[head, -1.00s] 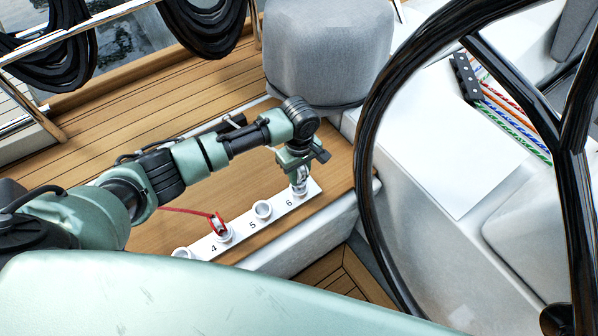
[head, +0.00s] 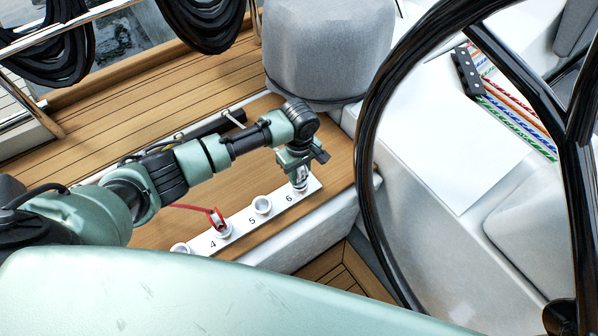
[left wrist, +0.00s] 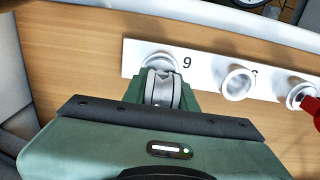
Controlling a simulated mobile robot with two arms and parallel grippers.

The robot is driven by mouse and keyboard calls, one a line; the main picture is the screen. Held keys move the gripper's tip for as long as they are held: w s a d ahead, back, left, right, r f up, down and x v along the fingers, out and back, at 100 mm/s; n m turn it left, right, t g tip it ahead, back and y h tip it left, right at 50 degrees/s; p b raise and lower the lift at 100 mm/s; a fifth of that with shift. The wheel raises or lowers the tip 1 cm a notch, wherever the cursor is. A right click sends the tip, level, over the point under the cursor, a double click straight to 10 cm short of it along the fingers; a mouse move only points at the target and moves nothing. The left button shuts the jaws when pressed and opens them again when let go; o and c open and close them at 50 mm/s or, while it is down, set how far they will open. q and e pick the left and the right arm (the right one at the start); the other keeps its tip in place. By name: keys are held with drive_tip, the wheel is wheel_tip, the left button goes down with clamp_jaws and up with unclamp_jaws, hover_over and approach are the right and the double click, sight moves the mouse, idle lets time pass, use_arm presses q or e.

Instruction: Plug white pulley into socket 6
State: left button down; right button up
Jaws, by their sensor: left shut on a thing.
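The white board (head: 240,228) carries a row of white sockets with numbers beside them. My left gripper (head: 299,180) points down at socket 6 (head: 301,187), at the board's far right end. It is shut on the white pulley (left wrist: 162,89), which shows grey-white between the fingers in the left wrist view. The pulley overlaps the rim of socket 6 (left wrist: 158,58) there. I cannot tell whether its lower end sits fully in the socket. The fingers hide part of the pulley in the head view. My right gripper is not in view.
Socket 5 (head: 261,204) is empty. A red pulley (head: 218,218) with a red lever or strap stands in socket 4. The black steering wheel (head: 368,130) rises right of the bench, and a grey cushioned seat (head: 328,50) stands behind the gripper.

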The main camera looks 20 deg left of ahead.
use_arm(q)
drive_tip(key=shift+f, duration=0.35)
drive_tip(key=c, duration=1)
unclamp_jaws()
drive_tip(key=shift+c, duration=0.2)
wheel_tip(320, 180, up, 8)
drive_tip(key=shift+f, duration=0.1)
